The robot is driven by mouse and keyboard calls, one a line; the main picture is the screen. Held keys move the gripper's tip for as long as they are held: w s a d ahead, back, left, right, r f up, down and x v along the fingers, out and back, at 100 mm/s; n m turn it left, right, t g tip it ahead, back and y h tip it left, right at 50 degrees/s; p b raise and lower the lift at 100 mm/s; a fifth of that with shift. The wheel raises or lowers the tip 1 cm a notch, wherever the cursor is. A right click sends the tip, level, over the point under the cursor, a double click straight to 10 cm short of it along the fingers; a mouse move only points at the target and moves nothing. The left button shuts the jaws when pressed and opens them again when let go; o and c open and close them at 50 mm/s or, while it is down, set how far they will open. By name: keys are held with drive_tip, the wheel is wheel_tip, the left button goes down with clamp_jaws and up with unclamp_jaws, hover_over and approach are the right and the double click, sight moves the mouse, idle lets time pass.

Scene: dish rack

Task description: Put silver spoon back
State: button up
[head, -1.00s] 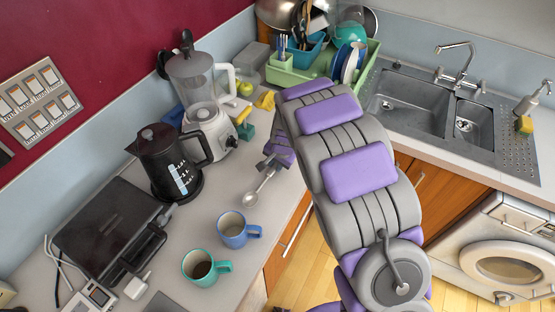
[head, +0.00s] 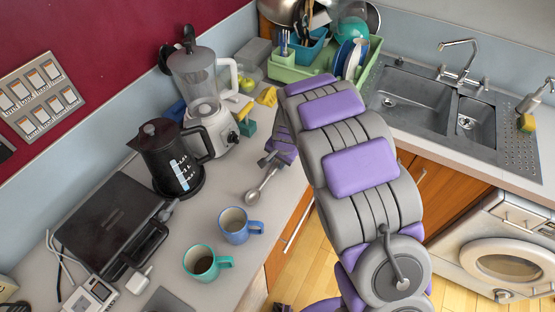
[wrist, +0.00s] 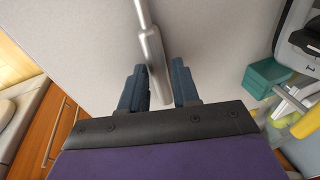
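The silver spoon (head: 254,196) is on the left counter, its bowl toward the blue mug and its handle running up to my gripper (head: 267,161). In the wrist view the spoon's handle (wrist: 152,55) runs between the two dark blue fingers of my gripper (wrist: 160,85). The handle's end reaches back toward the palm. It lies close to the left finger, with what looks like a narrow gap on the right. I cannot tell whether the fingers grip it. The green dish rack (head: 291,74) stands at the far corner and holds dishes, with a utensil cup (head: 284,54) at its left.
A blue mug (head: 236,228) and a teal mug (head: 203,265) stand nearest the spoon. A black kettle (head: 172,160), a blender (head: 206,100) and a black grill (head: 110,225) line the wall. The sink (head: 415,98) is right of the rack.

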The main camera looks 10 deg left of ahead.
drive_tip(key=o, duration=0.5)
drive_tip(key=shift+d, duration=0.2)
drive_tip(key=shift+o, duration=0.2)
drive_tip(key=shift+a+r, duration=0.1)
drive_tip(key=shift+r, duration=0.25)
drive_tip(key=p+v, duration=0.2)
drive_tip(key=v, duration=1.4)
drive_tip(key=shift+r, duration=0.3)
